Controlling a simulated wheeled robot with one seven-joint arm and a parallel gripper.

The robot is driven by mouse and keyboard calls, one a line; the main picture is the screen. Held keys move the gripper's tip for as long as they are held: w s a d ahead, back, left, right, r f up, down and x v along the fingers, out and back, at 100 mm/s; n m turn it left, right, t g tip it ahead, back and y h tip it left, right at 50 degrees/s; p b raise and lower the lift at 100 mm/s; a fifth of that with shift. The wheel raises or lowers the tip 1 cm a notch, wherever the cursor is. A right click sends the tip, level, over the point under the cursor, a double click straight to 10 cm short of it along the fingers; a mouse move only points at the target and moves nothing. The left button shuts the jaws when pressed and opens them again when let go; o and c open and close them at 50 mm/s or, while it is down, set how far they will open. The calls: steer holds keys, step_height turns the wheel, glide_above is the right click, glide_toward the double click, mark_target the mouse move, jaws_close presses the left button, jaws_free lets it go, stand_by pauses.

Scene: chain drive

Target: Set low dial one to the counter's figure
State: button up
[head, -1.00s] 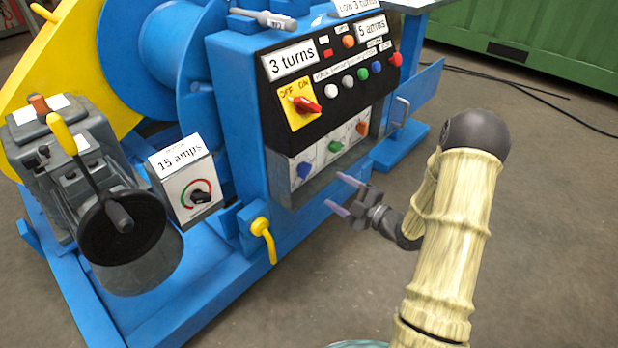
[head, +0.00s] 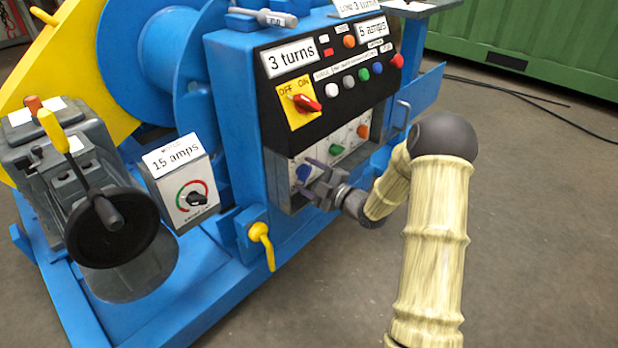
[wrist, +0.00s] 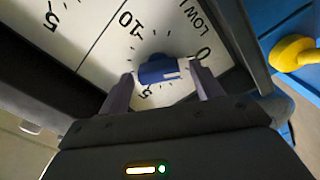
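Low dial one has a blue knob (wrist: 160,70) on a white face marked 0, 5 and 10, with "LOW" printed near the 0. The knob's pale mark lies at its right end in the wrist view, on the side towards the 0. My gripper (wrist: 162,73) is open, one finger on either side of the knob; I cannot tell whether either finger touches it. In the head view my gripper (head: 312,178) is at the lower left of the panel, by the blue knob (head: 302,172). The counter sign (head: 291,58) reads "3 turns".
Dials with a green knob (head: 336,149) and an orange knob (head: 363,131) sit right of it. Above are a red OFF/ON switch (head: 306,103) and several buttons. A yellow handle (head: 262,240) juts out at the lower left.

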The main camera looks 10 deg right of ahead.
steer(key=c, duration=0.9)
steer(key=shift+c, duration=0.2)
steer(key=shift+r+m+p, duration=0.1)
steer(key=shift+m+p, duration=0.2)
steer(key=shift+p, duration=0.15)
steer(key=m+p, duration=0.3)
steer(key=p, duration=0.1)
steer(key=shift+r, duration=0.2)
steer(key=m+p, duration=0.3)
steer(key=m, duration=0.1)
steer(key=shift+d+p, duration=0.1)
steer(key=shift+p, duration=0.3)
steer(key=m+p, duration=0.4)
steer(key=shift+d, duration=0.1)
steer(key=shift+f+m+p, duration=0.25)
steer(key=shift+m+p, duration=0.8)
steer(key=shift+m, duration=0.55)
